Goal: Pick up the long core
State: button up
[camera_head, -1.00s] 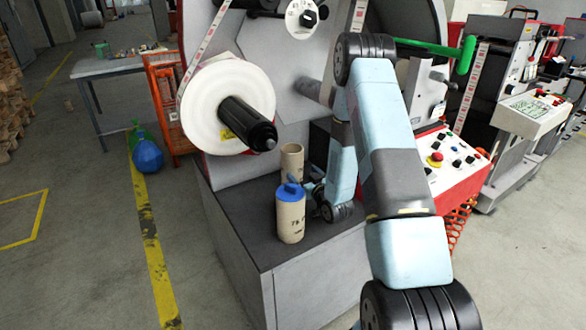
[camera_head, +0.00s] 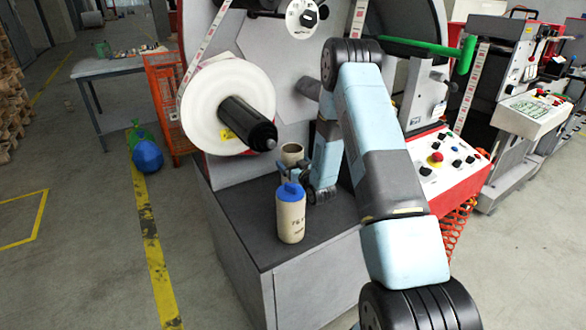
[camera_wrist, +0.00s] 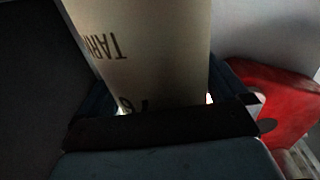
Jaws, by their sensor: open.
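My gripper (camera_head: 293,175) is low at the rear core, partly hidden behind the blue-topped one. In the wrist view a pale core with dark lettering (camera_wrist: 150,45) fills the space between the open fingers of my gripper (camera_wrist: 158,100). I cannot tell whether the fingers touch it.
The black spindle with a white label roll (camera_head: 203,110) juts out above the cores. A red control panel (camera_head: 440,160) is right of my arm. The grey ledge (camera_head: 260,245) is bare at its front. A blue ball-like object (camera_head: 147,156) lies on the floor at left.

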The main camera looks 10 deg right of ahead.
jog(key=shift+c, duration=0.3)
jog(key=c, duration=0.7)
jog(key=shift+r, duration=0.1)
